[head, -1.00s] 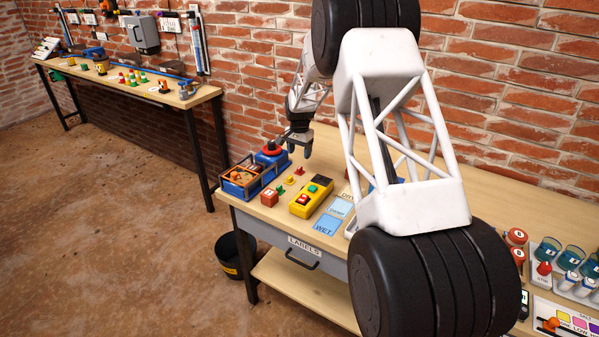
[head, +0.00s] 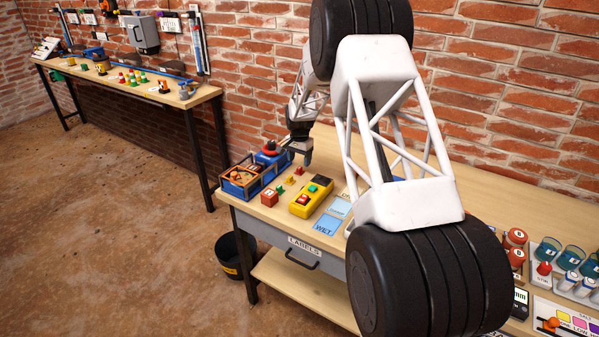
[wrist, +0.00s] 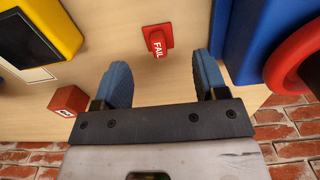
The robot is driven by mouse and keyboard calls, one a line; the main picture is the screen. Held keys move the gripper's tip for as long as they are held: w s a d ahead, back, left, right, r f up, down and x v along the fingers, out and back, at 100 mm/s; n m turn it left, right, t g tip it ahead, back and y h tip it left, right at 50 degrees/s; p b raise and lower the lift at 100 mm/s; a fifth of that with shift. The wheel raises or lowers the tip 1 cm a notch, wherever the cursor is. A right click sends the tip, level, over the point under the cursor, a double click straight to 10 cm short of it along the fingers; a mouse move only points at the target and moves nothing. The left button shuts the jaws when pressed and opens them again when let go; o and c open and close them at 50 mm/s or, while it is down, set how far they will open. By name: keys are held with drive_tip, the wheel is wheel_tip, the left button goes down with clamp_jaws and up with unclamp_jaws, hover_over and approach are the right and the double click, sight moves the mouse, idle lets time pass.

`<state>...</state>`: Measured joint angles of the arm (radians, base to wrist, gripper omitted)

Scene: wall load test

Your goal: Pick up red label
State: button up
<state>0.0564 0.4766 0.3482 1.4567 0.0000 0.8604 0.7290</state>
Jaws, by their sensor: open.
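The red label (wrist: 157,40), marked FAIL, stands on the wooden bench top in the wrist view. It also shows as a small red piece in the head view (head: 299,171). My gripper (wrist: 160,66) is open and empty, with blue finger pads. In the wrist view the label lies just beyond the fingertips, roughly centred between them and apart from both. In the head view my gripper (head: 299,157) hangs just above and behind the label.
A yellow device (head: 311,196) and a red block (head: 269,198) are close by. A blue bin (head: 242,184) and a blue unit with a red top (head: 270,152) stand left of my gripper. The brick wall (wrist: 297,125) is behind the bench.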

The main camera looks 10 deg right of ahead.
sight(299, 167)
drive_tip(key=shift+s+f, duration=0.1)
drive_tip(key=shift+f, duration=2.05)
drive_tip(key=c, duration=1)
